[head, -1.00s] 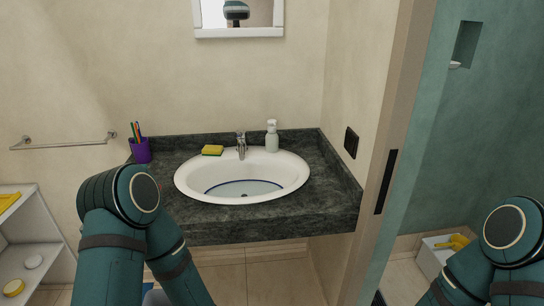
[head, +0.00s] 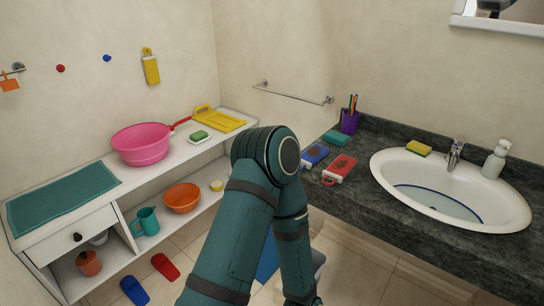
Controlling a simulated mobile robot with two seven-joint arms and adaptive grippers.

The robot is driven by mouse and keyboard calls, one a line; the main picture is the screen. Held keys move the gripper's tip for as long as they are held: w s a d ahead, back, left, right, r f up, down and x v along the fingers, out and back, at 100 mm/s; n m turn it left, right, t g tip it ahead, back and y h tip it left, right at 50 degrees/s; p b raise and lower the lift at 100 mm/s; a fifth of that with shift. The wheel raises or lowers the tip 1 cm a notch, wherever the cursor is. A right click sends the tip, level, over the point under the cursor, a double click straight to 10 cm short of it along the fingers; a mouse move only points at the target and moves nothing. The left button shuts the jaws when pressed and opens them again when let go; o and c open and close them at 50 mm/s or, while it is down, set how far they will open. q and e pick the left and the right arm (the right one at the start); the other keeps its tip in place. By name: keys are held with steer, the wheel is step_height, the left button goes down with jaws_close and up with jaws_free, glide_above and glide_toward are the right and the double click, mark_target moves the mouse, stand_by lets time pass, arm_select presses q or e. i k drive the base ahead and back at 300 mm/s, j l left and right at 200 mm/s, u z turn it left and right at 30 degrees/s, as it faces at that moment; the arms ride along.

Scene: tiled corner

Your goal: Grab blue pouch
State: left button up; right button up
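A blue pouch-like item (head: 314,154) lies flat on the left part of the dark stone counter (head: 350,207), partly behind my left arm's elbow. A red item of similar shape (head: 339,169) lies just to the right of it. My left arm rises in the middle of the head view, bends at the elbow and runs back down. Its gripper is out of sight. My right arm and gripper are outside the picture.
A teal item (head: 336,138) and a purple cup with pens (head: 350,121) stand behind the blue item. The white sink (head: 405,172) is to the right. A white shelf unit (head: 105,208) with a pink basin (head: 142,144) stands left. Slippers (head: 134,290) lie on the floor.

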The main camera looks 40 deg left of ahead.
mark_target(311, 155)
steer(key=u, duration=0.95)
steer(key=i+j+z, duration=0.2)
steer(key=i+z, duration=0.25)
steer(key=i+j+z, duration=0.2)
steer(key=z, duration=0.25)
